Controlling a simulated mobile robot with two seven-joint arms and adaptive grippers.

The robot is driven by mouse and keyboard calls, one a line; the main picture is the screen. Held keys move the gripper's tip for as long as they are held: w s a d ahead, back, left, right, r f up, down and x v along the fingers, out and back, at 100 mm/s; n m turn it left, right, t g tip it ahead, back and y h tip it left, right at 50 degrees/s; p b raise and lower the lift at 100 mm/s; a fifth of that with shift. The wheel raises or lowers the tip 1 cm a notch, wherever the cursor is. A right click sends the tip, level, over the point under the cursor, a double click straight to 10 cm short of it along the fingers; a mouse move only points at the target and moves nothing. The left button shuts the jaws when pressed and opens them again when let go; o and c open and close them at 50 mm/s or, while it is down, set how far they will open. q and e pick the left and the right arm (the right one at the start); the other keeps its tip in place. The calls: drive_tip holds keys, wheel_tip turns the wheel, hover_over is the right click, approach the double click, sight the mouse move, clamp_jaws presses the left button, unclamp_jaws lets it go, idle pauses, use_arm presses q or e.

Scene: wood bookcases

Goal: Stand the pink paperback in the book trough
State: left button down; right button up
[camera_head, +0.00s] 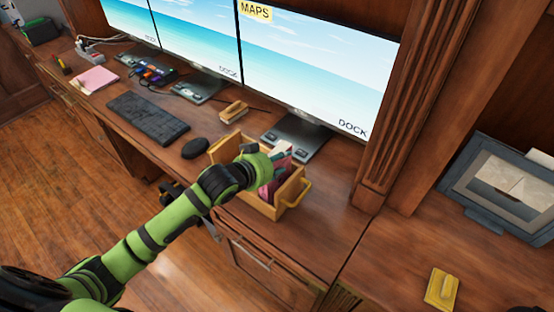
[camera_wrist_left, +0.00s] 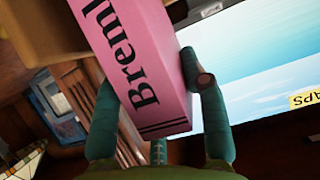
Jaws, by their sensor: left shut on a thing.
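The book trough (camera_head: 262,207) is a yellow-wood open box with a handle at its right end, on the desk below the right monitor. My left gripper (camera_head: 281,158) is over the trough in the head view, with my arm hiding part of it. In the left wrist view my left gripper (camera_wrist_left: 155,98) is shut on the pink paperback (camera_wrist_left: 142,65), one finger on each side. Black lettering reading "Breml" shows on it. A dark pink patch shows inside the trough beneath the gripper; I cannot tell whether it is the held book. My right gripper is not in view.
Three monitors line the desk's back, the right one (camera_head: 305,75) close behind the trough. A mouse (camera_head: 195,148) and keyboard (camera_head: 148,118) lie to the left. A carved wood post (camera_head: 405,110) rises to the right. A pink pad (camera_head: 96,79) lies far left.

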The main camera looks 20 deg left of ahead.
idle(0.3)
use_arm(q)
drive_tip(key=c, duration=0.7)
unclamp_jaws()
drive_tip(key=shift+f, duration=0.15)
drive_tip(key=b+v, duration=0.1)
drive_tip(key=v, duration=1.1)
